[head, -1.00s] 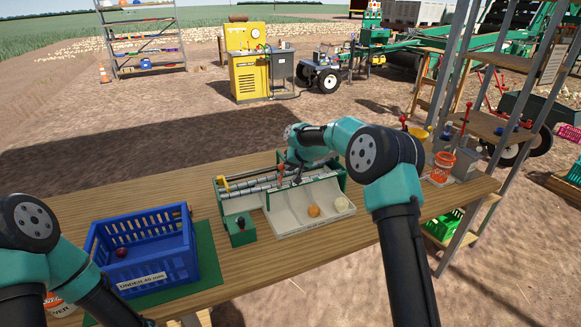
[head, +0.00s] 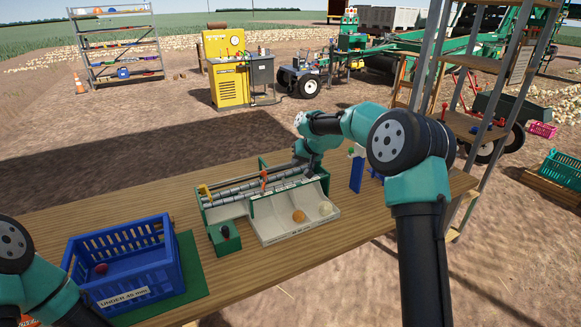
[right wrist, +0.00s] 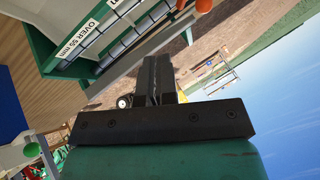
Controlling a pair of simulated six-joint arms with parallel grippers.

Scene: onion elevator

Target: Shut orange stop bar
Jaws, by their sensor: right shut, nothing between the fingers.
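The orange stop bar (head: 264,178) stands upright at the roller lane of the green sorting machine (head: 252,205), near its middle. An orange end piece (right wrist: 203,5), seemingly part of it, shows at the top of the right wrist view. My right gripper (head: 299,163) is just right of the bar at the machine's back right end; its tips are hard to make out in the head view. In the right wrist view its fingers (right wrist: 158,75) are shut with nothing between them. My left arm shows at the lower left, its gripper out of view.
A yellow handle (head: 205,191) is at the machine's left end. Two onions (head: 298,216) lie in its front trays. A blue crate (head: 165,275) with a red onion (head: 101,268) stands left. A blue upright piece (head: 356,174) is right of the machine. The front table is clear.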

